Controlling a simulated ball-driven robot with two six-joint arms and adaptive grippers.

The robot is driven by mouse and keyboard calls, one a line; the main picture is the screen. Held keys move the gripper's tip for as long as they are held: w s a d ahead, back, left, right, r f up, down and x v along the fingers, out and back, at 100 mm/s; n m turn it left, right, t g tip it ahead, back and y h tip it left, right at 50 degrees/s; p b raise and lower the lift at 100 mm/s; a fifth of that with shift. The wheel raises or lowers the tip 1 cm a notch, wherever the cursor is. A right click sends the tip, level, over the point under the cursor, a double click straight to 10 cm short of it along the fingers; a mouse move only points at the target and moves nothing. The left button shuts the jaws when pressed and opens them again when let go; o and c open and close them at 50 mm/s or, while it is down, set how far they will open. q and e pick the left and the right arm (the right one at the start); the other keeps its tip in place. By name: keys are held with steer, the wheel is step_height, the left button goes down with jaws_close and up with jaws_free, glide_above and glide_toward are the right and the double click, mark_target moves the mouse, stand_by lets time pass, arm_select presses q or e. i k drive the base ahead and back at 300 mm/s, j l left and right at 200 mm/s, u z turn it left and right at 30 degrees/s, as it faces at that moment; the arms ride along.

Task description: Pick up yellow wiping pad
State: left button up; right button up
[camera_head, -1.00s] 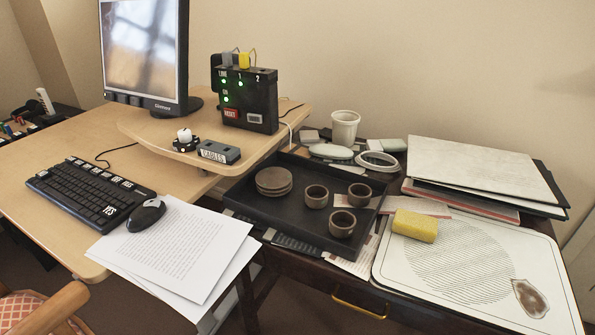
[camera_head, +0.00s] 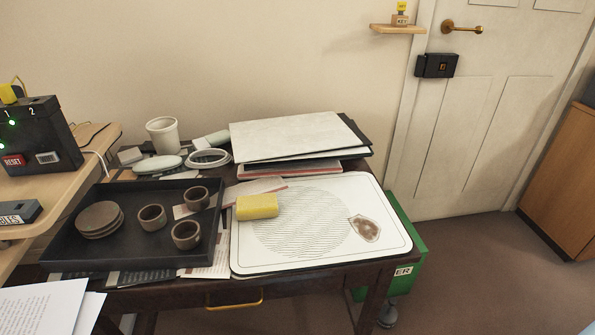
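The yellow wiping pad (camera_head: 257,206) is a small block lying on the upper left part of a white board (camera_head: 300,257). The board has a hatched round pattern and a brown stain (camera_head: 365,228) on its right side. The board lies on a dark wooden table. Neither of my grippers shows in the head view.
A black tray (camera_head: 63,246) with three brown cups (camera_head: 186,235) and stacked saucers (camera_head: 99,219) stands left of the pad. A pile of boards (camera_head: 290,134) lies behind it. A green bin (camera_head: 405,249) stands beside the table. Floor is free at right, before the door (camera_head: 465,140).

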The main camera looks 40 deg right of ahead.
mark_target(258, 206)
steer(key=z, duration=1)
